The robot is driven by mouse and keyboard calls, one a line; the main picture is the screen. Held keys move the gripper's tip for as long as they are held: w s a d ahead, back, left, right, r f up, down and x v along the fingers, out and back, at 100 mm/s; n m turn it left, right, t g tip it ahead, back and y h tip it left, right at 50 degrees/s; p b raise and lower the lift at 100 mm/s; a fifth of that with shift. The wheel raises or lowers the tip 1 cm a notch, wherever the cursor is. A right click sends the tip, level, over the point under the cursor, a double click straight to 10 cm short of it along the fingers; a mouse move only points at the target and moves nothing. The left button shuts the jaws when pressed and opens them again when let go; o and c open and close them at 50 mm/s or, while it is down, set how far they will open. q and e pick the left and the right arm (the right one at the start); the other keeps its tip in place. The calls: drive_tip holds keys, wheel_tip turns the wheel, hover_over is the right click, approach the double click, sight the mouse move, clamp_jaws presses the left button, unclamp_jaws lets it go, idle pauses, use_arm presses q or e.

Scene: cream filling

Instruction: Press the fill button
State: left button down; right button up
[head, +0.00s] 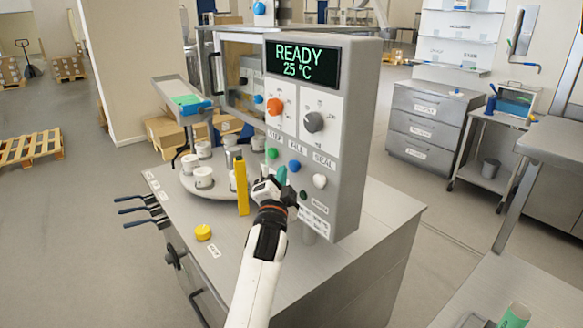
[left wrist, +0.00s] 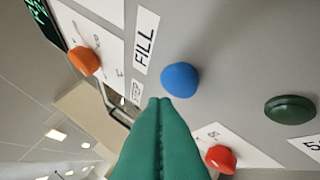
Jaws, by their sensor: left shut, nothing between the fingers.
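The blue button (head: 294,166) sits under the FILL label (head: 297,146) on the grey machine panel, between a green button (head: 272,153) and a white button (head: 319,181). The blue button (left wrist: 180,80) is beside the FILL label in the left wrist view. My left gripper (head: 281,177) has teal fingers pressed together, with nothing between them. Its fingertips (left wrist: 160,102) point at the panel and show just below the blue button in the wrist view. I cannot tell whether they touch it. My right gripper is not in view.
The display (head: 301,64) reads READY, 25 °C. An orange knob (head: 275,106) and a grey knob (head: 314,122) sit above the buttons. A yellow post (head: 242,187) stands left of my gripper, by a turntable (head: 219,196) with white cups.

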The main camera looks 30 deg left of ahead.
use_arm(q)
drive_tip(key=shift+w, duration=0.1)
drive_tip(key=shift+w+d, duration=0.2)
drive_tip(key=shift+w, duration=0.1)
